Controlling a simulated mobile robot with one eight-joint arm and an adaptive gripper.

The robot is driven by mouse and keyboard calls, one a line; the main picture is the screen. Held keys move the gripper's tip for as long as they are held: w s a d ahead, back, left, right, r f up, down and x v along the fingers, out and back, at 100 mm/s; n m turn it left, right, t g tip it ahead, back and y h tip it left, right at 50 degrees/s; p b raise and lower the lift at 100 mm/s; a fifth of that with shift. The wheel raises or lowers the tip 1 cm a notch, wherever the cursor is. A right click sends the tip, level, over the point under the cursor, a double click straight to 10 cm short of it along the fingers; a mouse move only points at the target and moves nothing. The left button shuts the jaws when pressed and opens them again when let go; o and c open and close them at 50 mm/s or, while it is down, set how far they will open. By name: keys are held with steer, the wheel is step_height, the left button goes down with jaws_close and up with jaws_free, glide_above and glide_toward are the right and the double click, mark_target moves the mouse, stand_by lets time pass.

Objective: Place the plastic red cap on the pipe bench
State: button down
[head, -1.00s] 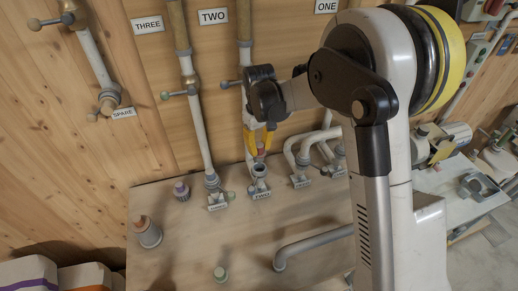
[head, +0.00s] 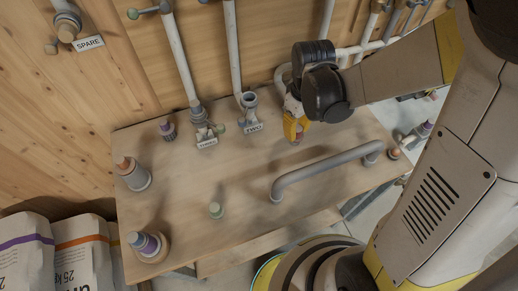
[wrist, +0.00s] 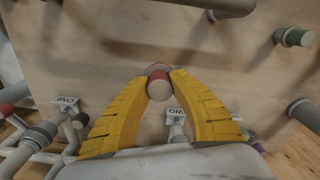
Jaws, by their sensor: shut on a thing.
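My gripper (head: 296,134) is shut on the red cap (head: 297,140), between its yellow fingers. In the wrist view the cap (wrist: 159,88) shows a pale round end and a red band between the fingertips. The cap is held over the wooden pipe bench (head: 245,178), right of the open pipe end (head: 249,100) by the TWO label and behind the grey bent pipe (head: 325,168). I cannot tell exactly how high it is above the bench top.
A purple-topped cap (head: 167,128), an orange-topped fitting (head: 132,172), a purple-topped fitting (head: 148,245) and a small green-topped piece (head: 216,210) stand on the bench. Feed sacks (head: 82,245) stand at the lower left. The bench's middle has free room.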

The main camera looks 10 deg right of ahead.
steer(key=shift+w+a+f+b, duration=0.4)
steer(key=shift+a+f+b, duration=0.2)
steer(key=shift+a+f, duration=1.15)
steer(key=shift+w+a+f+b, duration=0.4)
steer(key=shift+a+f+b, duration=0.15)
steer(key=shift+a+f, duration=1.2)
steer(key=shift+w+a+f+b, duration=0.4)
steer(key=shift+a+f+b, duration=0.2)
steer(key=shift+a+f, duration=1.15)
steer(key=shift+f, duration=0.2)
steer(key=c, duration=1.3)
jaws_free()
steer(key=shift+o, duration=0.2)
steer(key=shift+r, duration=0.1)
